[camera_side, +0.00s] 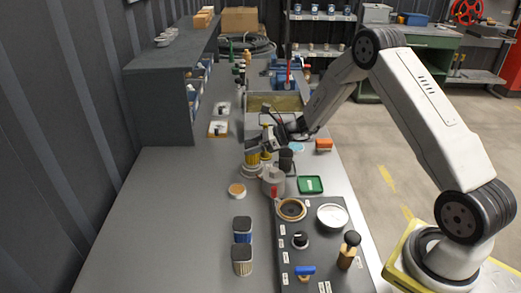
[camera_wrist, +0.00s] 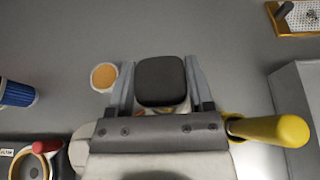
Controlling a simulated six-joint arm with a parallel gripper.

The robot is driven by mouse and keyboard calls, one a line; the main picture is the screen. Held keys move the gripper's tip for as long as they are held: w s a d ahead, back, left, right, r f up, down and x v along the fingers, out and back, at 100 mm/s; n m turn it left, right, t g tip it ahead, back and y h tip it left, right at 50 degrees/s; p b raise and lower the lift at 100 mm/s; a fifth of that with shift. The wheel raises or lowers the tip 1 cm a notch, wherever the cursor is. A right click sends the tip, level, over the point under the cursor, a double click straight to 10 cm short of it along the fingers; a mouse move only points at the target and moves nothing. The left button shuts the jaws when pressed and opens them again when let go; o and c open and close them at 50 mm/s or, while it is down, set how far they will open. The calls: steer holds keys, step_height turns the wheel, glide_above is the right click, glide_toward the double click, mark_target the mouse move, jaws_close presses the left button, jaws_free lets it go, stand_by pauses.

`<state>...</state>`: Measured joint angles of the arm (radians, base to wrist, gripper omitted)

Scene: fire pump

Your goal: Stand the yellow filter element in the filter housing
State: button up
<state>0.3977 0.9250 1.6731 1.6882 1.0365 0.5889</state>
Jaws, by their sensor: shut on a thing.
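The yellow filter element (camera_side: 252,157) has a dark cap and stands upright in the side view. My gripper (camera_side: 258,143) is shut on it near the top. In the wrist view, its dark square cap (camera_wrist: 160,82) sits between the two fingers of my gripper (camera_wrist: 160,88). Below the element is a pale round base (camera_side: 251,172), which looks like the filter housing. The element's lower end is at or just above its rim; I cannot tell whether it is inside. In the wrist view, the cap and fingers hide most of this base.
A grey canister with a red lever (camera_side: 271,182) stands close by. A tan disc (camera_side: 237,190), a blue filter (camera_side: 242,229) and a beige filter (camera_side: 242,261) are nearer the camera. A yellow rounded cylinder (camera_wrist: 270,130) is right of my gripper. The bench's left side is clear.

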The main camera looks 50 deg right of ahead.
steer(key=shift+f, duration=0.6)
steer(key=o, duration=1.3)
steer(key=shift+c, duration=0.2)
steer(key=shift+r, duration=0.15)
steer(key=shift+r, duration=0.55)
steer(key=v, duration=1.2)
steer(key=shift+f, duration=0.2)
